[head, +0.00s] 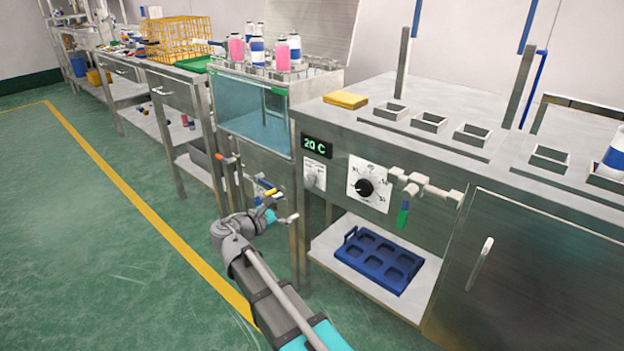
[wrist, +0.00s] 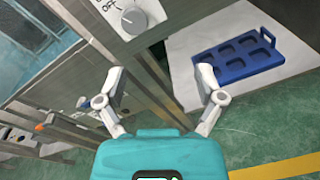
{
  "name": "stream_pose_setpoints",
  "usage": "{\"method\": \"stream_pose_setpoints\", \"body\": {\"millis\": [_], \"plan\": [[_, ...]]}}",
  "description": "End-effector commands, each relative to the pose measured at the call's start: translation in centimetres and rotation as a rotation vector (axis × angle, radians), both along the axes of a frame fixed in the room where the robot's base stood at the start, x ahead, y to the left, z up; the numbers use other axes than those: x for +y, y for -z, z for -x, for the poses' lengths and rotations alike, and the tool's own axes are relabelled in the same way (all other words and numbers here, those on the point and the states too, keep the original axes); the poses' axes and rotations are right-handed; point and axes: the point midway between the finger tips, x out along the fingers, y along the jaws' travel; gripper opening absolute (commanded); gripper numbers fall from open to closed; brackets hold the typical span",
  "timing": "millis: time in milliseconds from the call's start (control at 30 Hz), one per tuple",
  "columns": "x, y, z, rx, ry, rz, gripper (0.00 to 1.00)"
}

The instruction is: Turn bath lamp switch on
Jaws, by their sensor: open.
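A round grey knob switch (head: 315,176) sits on a small white plate on the steel bench front, below the green 20 C display. Its plate text is too small to read in the head view. In the wrist view the knob (wrist: 133,20) is at the top, beside the word OFF. I cannot tell for sure that it is the bath lamp switch. My gripper (wrist: 160,76) is open and empty, with its fingers spread below the knob in the picture and not touching it. In the head view my gripper (head: 280,207) is below and left of the switch.
A larger black dial (head: 364,188) and a green-handled valve (head: 403,214) are right of the switch. A blue tray (head: 378,262) lies on the lower shelf. The water bath (head: 252,115) stands to the left. Green floor is free in front.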

Motion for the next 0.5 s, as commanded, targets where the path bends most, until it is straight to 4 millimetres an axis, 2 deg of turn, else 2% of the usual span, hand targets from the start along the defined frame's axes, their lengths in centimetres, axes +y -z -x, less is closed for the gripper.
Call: {"method": "stream_pose_setpoints", "body": {"millis": [33,167,500], "plan": [[1.2,-0.3,0.0,-0.005,-0.019,0.036,0.87],[2.6,-1.0,0.2,-0.012,-0.042,0.095,0.87],[2.8,-1.2,0.3,-0.014,-0.046,0.111,0.87]]}}
